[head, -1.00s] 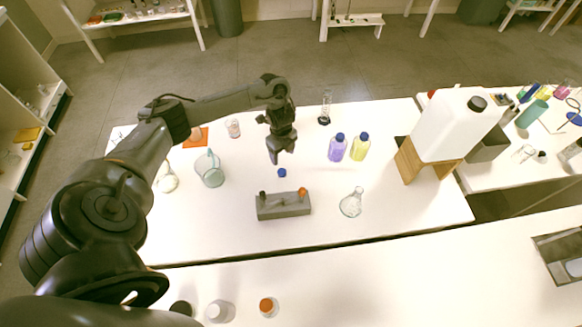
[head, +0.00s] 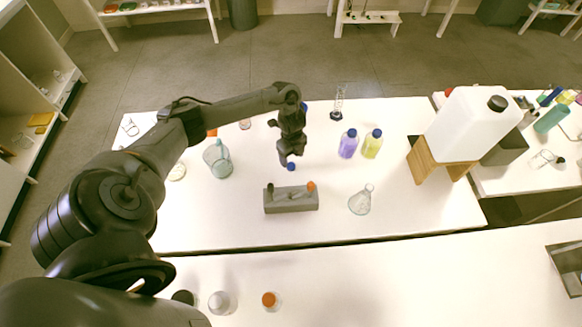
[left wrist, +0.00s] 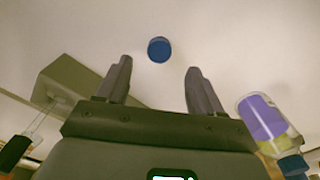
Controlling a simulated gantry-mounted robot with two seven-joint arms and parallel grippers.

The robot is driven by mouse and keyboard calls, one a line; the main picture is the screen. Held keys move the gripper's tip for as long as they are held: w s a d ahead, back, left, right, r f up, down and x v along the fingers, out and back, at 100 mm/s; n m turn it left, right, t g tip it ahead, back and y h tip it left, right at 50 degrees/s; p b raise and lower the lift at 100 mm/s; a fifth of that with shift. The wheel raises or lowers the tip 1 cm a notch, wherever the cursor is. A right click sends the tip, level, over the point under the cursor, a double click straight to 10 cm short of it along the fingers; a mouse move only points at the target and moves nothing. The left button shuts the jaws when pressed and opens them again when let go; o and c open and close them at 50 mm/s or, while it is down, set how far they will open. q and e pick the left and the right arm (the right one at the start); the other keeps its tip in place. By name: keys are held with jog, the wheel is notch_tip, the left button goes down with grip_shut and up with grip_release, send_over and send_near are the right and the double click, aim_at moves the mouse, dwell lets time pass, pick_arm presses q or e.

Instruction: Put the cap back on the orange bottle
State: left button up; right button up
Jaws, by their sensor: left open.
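A blue cap (head: 291,167) lies loose on the white table, right by the fingertips of my left gripper (head: 286,159) in the head view. The cap also shows in the left wrist view (left wrist: 159,49), centred ahead of the two spread fingers (left wrist: 160,70). It is not held. My left gripper is open and empty, pointing down. No bottle with an orange body shows clearly; a small blue spot (head: 304,106) shows beside my left wrist, and what lies below it is hidden by the arm. My right gripper is not in view.
A purple bottle (head: 348,144) and a yellow bottle (head: 372,144), both blue-capped, stand right of the gripper. A grey holder (head: 291,206), a flask (head: 361,200) and a glass jug (head: 218,158) stand nearby. A white canister (head: 465,122) sits on a wooden stand (head: 424,160).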

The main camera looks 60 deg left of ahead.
aim_at(291, 166)
pick_arm(q)
jog(key=shift+s+f+b, duration=0.1)
jog(key=shift+f+b, duration=0.4)
jog(key=shift+f, duration=2.1)
jog(key=c, duration=1.2)
notch_tip(291, 166, up, 9)
jog(key=p, duration=0.2)
jog(key=shift+r+p, duration=0.3)
jog(key=shift+r, duration=0.25)
